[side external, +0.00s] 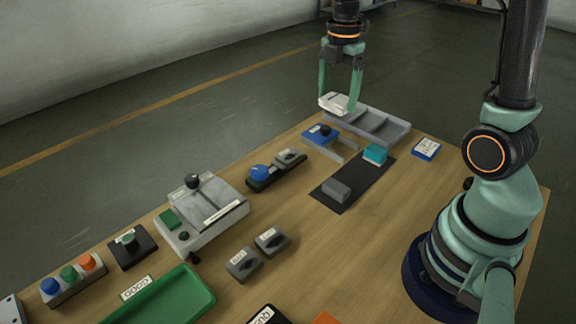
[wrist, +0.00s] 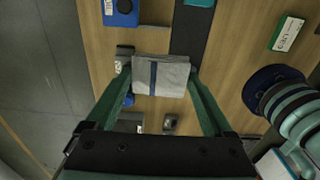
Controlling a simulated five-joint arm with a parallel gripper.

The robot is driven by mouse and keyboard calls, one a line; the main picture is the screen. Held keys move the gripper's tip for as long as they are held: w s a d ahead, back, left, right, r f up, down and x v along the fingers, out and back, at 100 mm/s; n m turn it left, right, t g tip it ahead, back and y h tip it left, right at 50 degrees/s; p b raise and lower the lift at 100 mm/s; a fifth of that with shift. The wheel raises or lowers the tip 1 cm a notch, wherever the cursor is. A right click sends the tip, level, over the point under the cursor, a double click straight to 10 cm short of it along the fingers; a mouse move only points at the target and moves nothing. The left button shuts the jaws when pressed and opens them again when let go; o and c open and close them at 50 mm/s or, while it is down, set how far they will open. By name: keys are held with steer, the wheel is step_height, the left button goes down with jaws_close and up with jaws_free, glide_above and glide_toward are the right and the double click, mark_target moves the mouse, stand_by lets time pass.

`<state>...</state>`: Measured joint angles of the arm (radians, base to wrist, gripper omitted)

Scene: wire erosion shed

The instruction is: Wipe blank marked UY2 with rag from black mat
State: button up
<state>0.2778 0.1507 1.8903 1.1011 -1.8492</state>
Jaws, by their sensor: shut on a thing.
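My gripper (side external: 340,104) is shut on a folded pale grey rag (side external: 332,101), held in the air over the far end of the table. In the wrist view the rag (wrist: 150,76) shows a dark blue stripe and sits between the two green fingers (wrist: 161,77). The black mat (side external: 338,203) lies on the table with a grey block (side external: 337,190) and a teal block (side external: 375,153) on it. Two grey blocks with white labels (side external: 271,240) (side external: 242,264) stand near the table's middle. I cannot read their labels or tell which blank is UY2.
A grey compartment tray (side external: 395,133) lies at the far edge, close to the rag. A blue-topped unit (side external: 320,134), a grey lidded machine (side external: 205,215), a green tray (side external: 170,304) and a blue-and-white box (side external: 426,149) stand around. Bare wood lies right of the labelled blocks.

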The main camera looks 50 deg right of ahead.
glide_toward(286, 153)
steer(key=shift+f, duration=2.4)
steer(key=shift+s+f, duration=0.1)
steer(key=shift+f, duration=0.75)
steer(key=shift+s, duration=1.55)
steer(key=shift+w, duration=1.65)
step_height(286, 153, up, 8)
steer(key=shift+a+f, duration=0.1)
